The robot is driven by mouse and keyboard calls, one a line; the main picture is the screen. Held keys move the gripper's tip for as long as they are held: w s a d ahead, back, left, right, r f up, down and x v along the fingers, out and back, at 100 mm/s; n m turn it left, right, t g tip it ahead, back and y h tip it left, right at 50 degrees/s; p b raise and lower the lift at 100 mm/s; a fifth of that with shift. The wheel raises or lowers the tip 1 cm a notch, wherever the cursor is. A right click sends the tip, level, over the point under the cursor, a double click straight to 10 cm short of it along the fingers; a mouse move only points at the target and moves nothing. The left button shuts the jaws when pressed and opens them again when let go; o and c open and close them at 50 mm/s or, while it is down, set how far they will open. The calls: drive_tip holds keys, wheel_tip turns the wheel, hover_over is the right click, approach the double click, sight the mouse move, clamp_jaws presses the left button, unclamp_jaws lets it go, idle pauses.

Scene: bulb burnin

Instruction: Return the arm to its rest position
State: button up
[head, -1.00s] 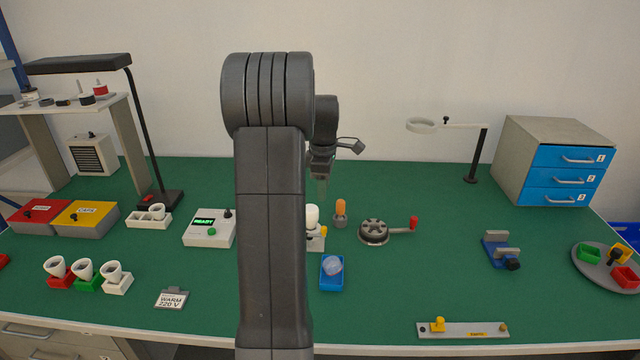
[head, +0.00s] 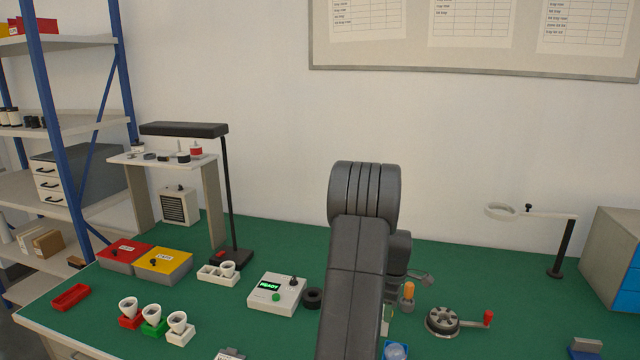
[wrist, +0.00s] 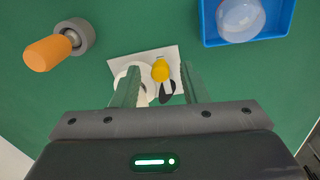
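My arm rises in the middle of the head view, with its upper joint (head: 365,195) in front of the wall. My gripper is mostly hidden behind the arm there. In the wrist view my gripper (wrist: 160,80) has its two fingers apart with nothing clasped between them. Below them is a white plate (wrist: 115,58) with a yellow knob (wrist: 160,70) and a round white part, partly covered by the fingers. An orange bulb-like piece (wrist: 48,53) with a grey collar lies left of the fingers; it also shows in the head view (head: 409,291).
A blue tray (wrist: 212,35) with a clear globe is near the gripper. A tester (head: 276,294) reading READY and a black ring (head: 312,298) are left of the arm. A reel with a red handle (head: 443,321), a magnifier stand (head: 560,250) and a lamp (head: 228,200) stand around.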

idle(0.4)
wheel_tip(320, 180, up, 13)
drive_tip(key=b, duration=0.1)
wheel_tip(320, 180, down, 13)
drive_tip(key=shift+f+p, duration=0.15)
drive_tip(key=shift+p, duration=0.4)
drive_tip(key=shift+s+a+m, duration=0.2)
drive_tip(key=shift+s+m, duration=0.25)
drive_tip(key=shift+m, duration=0.65)
drive_tip(key=shift+s+a+m+p, duration=0.15)
drive_tip(key=shift+m+p, duration=0.1)
drive_tip(key=shift+m, duration=0.3)
drive_tip(key=shift+s+a+m+p, duration=0.1)
drive_tip(key=shift+s+m+p, duration=0.1)
drive_tip(key=shift+m, duration=0.35)
